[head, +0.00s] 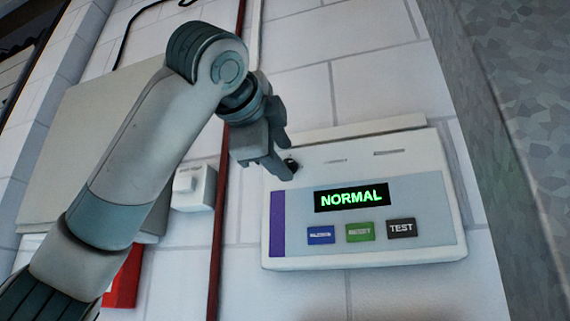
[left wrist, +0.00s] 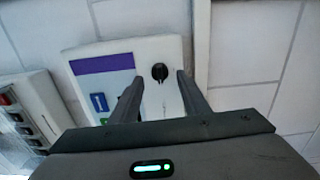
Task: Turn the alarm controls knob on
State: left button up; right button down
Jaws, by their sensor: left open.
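The alarm control panel (head: 365,245) is a white box on the wall with a green "NORMAL" display (head: 352,197) and blue, green and dark buttons. Its small black knob (head: 291,165) is at the upper left of the panel, partly hidden by my gripper. In the left wrist view the knob (left wrist: 159,73) shows whole, apart from the fingers. My left gripper (head: 286,160) is open at the knob. In the left wrist view its two fingertips (left wrist: 159,77) lie to either side of the knob; whether they touch it I cannot tell. My right gripper is not in view.
A red pipe (head: 217,240) runs down the wall left of the panel. A small white box (head: 193,188) and a large pale cabinet (head: 85,150) are further left. A grey mottled column (head: 510,130) stands at the right. Another box with buttons (left wrist: 28,110) shows in the left wrist view.

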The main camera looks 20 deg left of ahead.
pick_arm(q)
jog(key=s+b, duration=0.5)
jog(key=s, duration=1)
jog(key=shift+a+b, duration=0.25)
jog(key=shift+b, duration=0.1)
